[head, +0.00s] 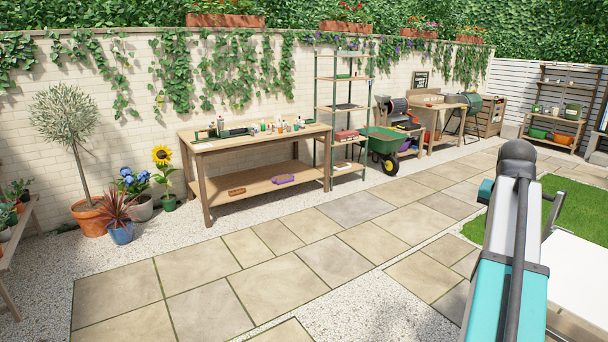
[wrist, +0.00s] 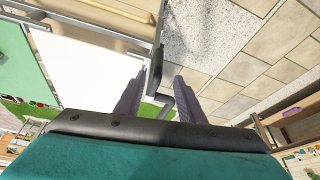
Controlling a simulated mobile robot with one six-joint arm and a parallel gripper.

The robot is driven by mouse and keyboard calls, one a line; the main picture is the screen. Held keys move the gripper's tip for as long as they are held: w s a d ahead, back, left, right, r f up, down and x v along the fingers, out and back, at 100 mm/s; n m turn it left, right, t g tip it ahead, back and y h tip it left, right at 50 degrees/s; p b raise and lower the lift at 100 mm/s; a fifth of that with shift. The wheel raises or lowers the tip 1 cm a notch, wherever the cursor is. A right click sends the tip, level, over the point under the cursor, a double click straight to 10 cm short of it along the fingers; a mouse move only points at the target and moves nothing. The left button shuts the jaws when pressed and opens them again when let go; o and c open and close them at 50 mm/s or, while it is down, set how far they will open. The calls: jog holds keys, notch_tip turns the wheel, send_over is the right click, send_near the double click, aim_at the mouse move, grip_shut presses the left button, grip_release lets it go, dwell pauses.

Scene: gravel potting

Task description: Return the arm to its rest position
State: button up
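My arm (head: 508,240) rises along the right side of the head view, teal and white with a dark rounded joint at its top. My gripper is not distinct in the head view. In the wrist view my gripper (wrist: 159,88) has its two dark fingers spread apart, and I see nothing held between them. A dark rod and a dark block, which look like parts of my own body, show near and beyond the fingertips.
A wooden workbench (head: 250,142) with small items stands against the brick wall. A tall shelf (head: 338,110) and a green wheelbarrow (head: 388,142) are right of it. Potted plants stand at left, including a potted tree (head: 64,110). The paving (head: 280,270) ahead is clear, with grass (head: 575,205) at right.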

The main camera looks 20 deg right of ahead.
jog(key=w+a+f+n+g+y, duration=0.1)
jog(key=w+a+f+n, duration=0.1)
jog(key=w+a+f, duration=0.45)
jog(key=w+a+f+n+g+y, duration=0.1)
jog(key=w+a+f, duration=0.2)
jog(key=a+f, duration=0.65)
jog(key=a+f+n+g+y, duration=0.1)
jog(key=a+f, duration=0.4)
jog(key=f, duration=0.3)
jog(key=s+a+f+n, duration=0.1)
jog(key=a+f, duration=0.3)
jog(key=f, duration=0.3)
jog(key=a+f+n+g+y, duration=0.1)
jog(key=a+f, duration=0.4)
jog(key=f, duration=0.3)
jog(key=s+a+f+n+g, duration=0.3)
jog(key=s+a+f, duration=1)
jog(key=a+f, duration=0.3)
jog(key=s+a+f+n, duration=0.1)
jog(key=s+a+f, duration=0.2)
jog(key=s+f, duration=0.2)
jog(key=s+a+f+n+g, duration=0.1)
jog(key=s+f, duration=0.5)
jog(key=s, duration=0.6)
jog(key=shift+a+f+n, duration=0.2)
jog(key=shift+a+n, duration=0.5)
jog(key=shift+a, duration=0.2)
